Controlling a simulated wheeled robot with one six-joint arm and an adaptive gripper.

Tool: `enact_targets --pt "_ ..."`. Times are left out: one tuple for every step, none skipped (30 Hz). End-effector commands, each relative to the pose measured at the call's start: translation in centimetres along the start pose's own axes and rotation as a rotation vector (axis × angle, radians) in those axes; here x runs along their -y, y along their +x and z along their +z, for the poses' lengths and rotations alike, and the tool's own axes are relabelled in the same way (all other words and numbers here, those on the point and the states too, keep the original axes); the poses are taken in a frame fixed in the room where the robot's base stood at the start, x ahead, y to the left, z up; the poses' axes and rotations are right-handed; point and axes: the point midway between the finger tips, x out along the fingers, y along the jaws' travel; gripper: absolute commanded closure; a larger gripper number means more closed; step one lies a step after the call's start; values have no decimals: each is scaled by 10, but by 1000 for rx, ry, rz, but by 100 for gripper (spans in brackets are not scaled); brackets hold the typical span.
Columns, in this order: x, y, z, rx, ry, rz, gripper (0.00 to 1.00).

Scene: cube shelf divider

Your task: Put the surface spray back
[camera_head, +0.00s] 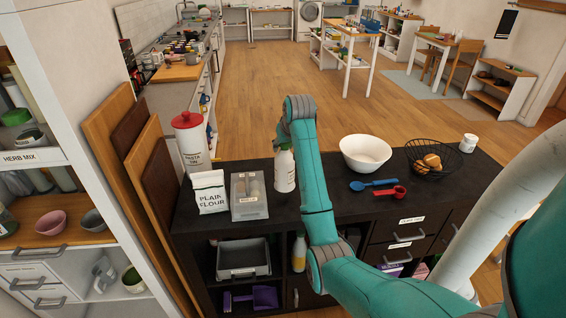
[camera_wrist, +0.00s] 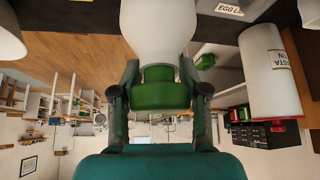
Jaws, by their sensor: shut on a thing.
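My gripper (camera_wrist: 160,92) is shut on a white bottle (camera_head: 284,172) with a green top (camera_wrist: 160,88). The bottle fits the surface spray, but I cannot read a label. In the head view it is upright over the dark counter; I cannot tell whether its base touches. My arm hides part of its top. The dark cube shelf (camera_head: 187,215) is below. Its upper left cube holds a grey tray (camera_head: 243,258), and its lower left cube a purple dustpan (camera_head: 262,297).
Left of the held bottle are a grey bin (camera_head: 249,208), a flour bag (camera_head: 210,193) and a red-lidded pasta tin (camera_head: 190,145). Right of my arm are a white bowl (camera_head: 366,152), blue spoon (camera_head: 372,185), red scoop (camera_head: 392,193) and wire basket (camera_head: 428,170).

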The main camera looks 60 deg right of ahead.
Motion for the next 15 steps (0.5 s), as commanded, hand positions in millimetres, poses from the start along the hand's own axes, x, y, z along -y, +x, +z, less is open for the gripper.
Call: enact_targets --pt "0 4 2 -2 0 0 100" --pt "0 6 3 -2 0 0 100" --pt "0 8 4 -3 0 0 100" --pt "0 9 5 -3 0 0 100" --pt "0 10 6 -3 0 0 100" --pt "0 11 7 -3 0 0 100" --pt "0 13 8 -3 0 0 100" --pt "0 15 9 -2 0 0 100" --pt "0 18 11 -1 0 0 100" --pt "0 20 13 -1 0 0 100" --pt "0 24 15 -2 0 0 100" --pt "0 28 18 -2 0 0 100" --pt "0 31 20 -1 0 0 100" --pt "0 35 22 -1 0 0 100" --pt "0 38 24 -2 0 0 100"
